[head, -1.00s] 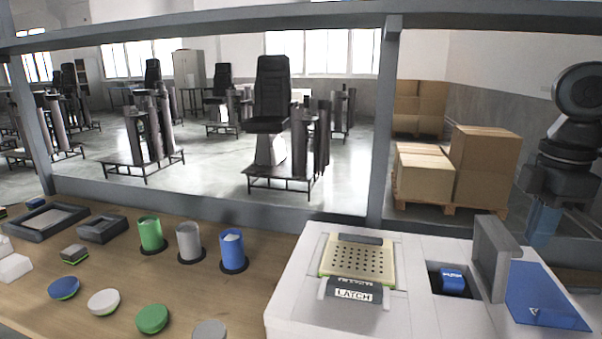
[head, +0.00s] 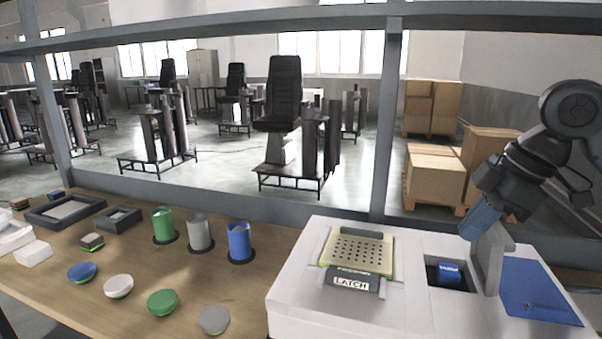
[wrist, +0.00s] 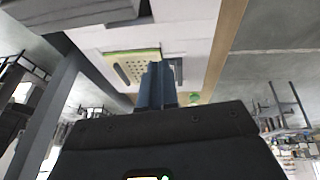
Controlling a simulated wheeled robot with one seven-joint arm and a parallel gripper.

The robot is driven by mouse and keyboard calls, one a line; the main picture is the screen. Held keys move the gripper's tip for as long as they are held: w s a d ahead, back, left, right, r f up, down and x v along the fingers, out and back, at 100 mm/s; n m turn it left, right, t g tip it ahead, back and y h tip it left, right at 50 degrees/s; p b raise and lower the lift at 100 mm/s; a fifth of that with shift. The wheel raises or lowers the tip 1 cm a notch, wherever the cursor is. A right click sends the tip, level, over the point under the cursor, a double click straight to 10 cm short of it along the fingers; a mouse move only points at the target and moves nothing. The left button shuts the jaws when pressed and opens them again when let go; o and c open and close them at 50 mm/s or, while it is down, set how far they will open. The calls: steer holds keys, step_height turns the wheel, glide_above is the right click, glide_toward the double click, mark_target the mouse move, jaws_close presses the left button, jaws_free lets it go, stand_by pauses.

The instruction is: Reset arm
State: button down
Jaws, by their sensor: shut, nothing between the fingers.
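My arm shows at the right of the head view, with my gripper (head: 474,226) pointing down and left beside the grey upright bracket (head: 491,262) of the white station. The blue fingers also show in the wrist view (wrist: 157,72), close together, with nothing seen between them. They appear apart from the station, though the gap to the bracket is hard to judge. The white station (head: 300,300) carries a perforated plate (head: 362,250) with a latch (head: 352,283). A blue block (head: 448,274) sits in its dark recess, and a blue panel (head: 540,295) lies right of the bracket.
On the wooden table (head: 70,296) stand a green cup (head: 164,226), a grey cup (head: 199,234) and a blue cup (head: 240,242). Several round caps lie in front of them. Dark trays (head: 66,211) are at the left. A grey frame post (head: 386,130) and rail stand behind.

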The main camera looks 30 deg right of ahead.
steer(key=w+a+r+m+t+y, duration=0.1)
steer(key=w+a+m+t+y, duration=0.2)
steer(key=w+a+t, duration=0.6)
steer(key=w+a+r+m+t+y, duration=0.1)
steer(key=w+a+m+t+y, duration=0.15)
steer(key=w+a, duration=0.7)
steer(key=s+a+f+m+h, duration=0.4)
steer(key=s+a+f, duration=0.1)
steer(key=s+f, duration=0.5)
steer(key=s+a+f+m+h, duration=0.45)
steer(key=s+f, duration=0.25)
steer(key=s, duration=0.5)
steer(key=s+d+f+n+y, duration=0.1)
steer(key=s+n, duration=0.4)
steer(key=s, duration=1.5)
steer(key=shift+s+d+g, duration=0.35)
steer(key=shift+d, duration=0.1)
